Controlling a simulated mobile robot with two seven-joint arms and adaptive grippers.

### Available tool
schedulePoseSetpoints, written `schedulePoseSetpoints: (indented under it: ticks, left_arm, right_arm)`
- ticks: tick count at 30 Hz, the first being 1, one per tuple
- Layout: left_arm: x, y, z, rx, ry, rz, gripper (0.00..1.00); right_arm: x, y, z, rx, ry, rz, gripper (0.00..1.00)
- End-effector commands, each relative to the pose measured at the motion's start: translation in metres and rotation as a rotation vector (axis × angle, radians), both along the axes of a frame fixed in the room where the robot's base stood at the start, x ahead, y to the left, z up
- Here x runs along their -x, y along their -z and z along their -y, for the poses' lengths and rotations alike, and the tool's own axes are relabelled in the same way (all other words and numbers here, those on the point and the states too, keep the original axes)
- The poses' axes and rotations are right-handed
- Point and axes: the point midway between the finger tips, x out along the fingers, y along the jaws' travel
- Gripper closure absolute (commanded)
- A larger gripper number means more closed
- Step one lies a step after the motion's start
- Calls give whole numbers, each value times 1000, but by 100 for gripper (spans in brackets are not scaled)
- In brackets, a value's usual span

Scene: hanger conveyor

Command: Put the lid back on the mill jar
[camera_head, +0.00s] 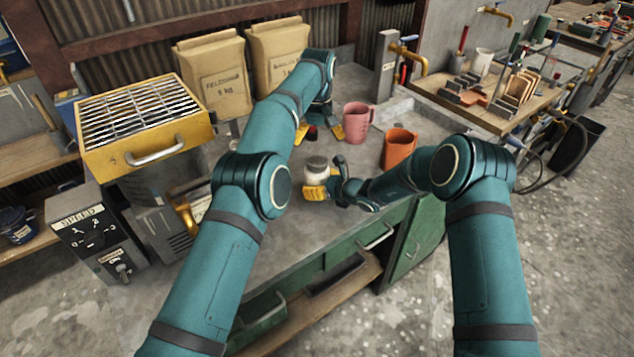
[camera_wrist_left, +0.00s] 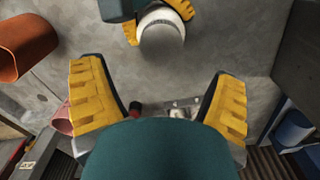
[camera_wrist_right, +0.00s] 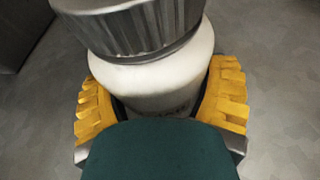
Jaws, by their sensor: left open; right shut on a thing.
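The mill jar (camera_head: 316,176) is white and stands upright over the bench, with its grey metal lid (camera_head: 316,163) on top. My right gripper (camera_head: 317,190) is shut around the jar's body. In the right wrist view the ribbed lid (camera_wrist_right: 135,28) sits over the neck of the white jar (camera_wrist_right: 155,78); I cannot tell whether it is fully seated. My left gripper (camera_head: 319,133) is open and empty, beyond the jar and apart from it. In the left wrist view the lid's round top (camera_wrist_left: 160,30) shows ahead of the open fingers.
A pink mug (camera_head: 357,122) and an orange mug (camera_head: 398,149) stand right of the jar. A small red and black thing (camera_wrist_left: 135,108) lies near my left fingers. Paper sacks (camera_head: 214,80) stand behind. A yellow grated machine (camera_head: 150,145) is at left. The bench's front is clear.

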Motion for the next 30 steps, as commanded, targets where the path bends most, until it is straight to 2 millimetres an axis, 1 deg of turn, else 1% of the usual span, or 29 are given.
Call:
schedulePoseSetpoints:
  ticks: [3,11,14,17,22,27,30]
  left_arm:
    - [0,-4,-1,1,-25,1,13]
    - [0,-4,-1,0,-26,0,13]
    - [0,-3,-1,0,-25,0,13]
    - [0,3,-2,-2,-25,-2,13]
    - [0,22,-2,-2,-24,-2,13]
    - [0,49,-2,-2,-25,-2,13]
    - [0,61,-2,-1,-25,-1,13]
  right_arm:
    - [0,-1,-1,-1,-1,2,100]
    - [0,-1,-1,-1,-1,2,100]
    - [0,-1,-1,-1,-1,2,100]
    - [0,-1,-1,-1,-1,2,100]
    - [0,-1,-1,-1,-1,2,100]
    - [0,-1,-1,-1,-1,2,100]
    - [0,-1,-1,-1,-1,2,100]
